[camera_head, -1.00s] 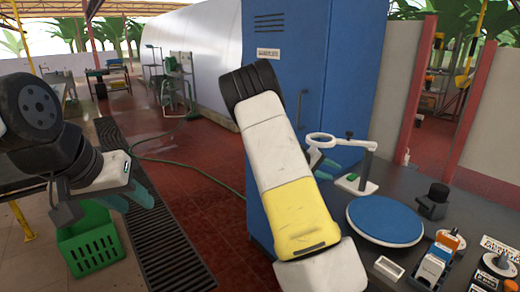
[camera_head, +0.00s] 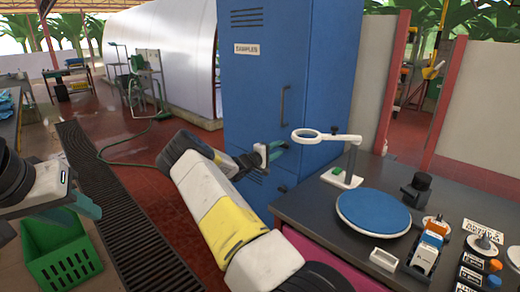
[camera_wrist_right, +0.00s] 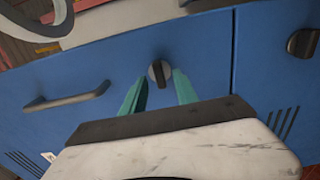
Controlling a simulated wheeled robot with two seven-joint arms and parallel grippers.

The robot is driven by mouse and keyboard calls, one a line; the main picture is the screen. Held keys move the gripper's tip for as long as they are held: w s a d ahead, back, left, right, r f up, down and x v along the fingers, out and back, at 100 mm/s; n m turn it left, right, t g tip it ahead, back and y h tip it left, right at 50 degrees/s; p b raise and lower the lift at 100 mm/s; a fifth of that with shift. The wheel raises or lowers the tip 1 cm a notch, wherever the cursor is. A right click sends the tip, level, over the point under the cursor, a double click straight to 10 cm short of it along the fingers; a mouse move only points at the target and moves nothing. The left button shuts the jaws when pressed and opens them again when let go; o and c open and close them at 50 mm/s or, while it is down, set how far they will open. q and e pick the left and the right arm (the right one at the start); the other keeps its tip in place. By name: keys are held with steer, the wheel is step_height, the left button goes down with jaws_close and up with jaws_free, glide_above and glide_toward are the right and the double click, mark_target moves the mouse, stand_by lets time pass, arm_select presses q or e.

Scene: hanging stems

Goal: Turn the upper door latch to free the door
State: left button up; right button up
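The blue cabinet (camera_head: 262,85) has an upper door with a long handle (camera_head: 282,105). In the right wrist view the upper latch, a dark round knob with a raised grip (camera_wrist_right: 160,72), sits on the blue door just beyond my fingertips. My right gripper (camera_head: 277,151) is at the cabinet front; in its wrist view (camera_wrist_right: 160,90) the two teal fingers are open, one on each side of the knob, with no visible contact. In the head view the gripper hides this knob.
A second dark knob (camera_wrist_right: 303,42) sits beyond the door seam. The dark worktop (camera_head: 310,205) beside the cabinet carries a ring magnifier stand (camera_head: 345,178), a blue turntable (camera_head: 373,210) and small items. A green crate (camera_head: 65,265) stands at the left.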

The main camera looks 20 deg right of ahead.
steer(key=shift+w+d, duration=0.25)
steer(key=shift+d, duration=0.35)
jaws_close()
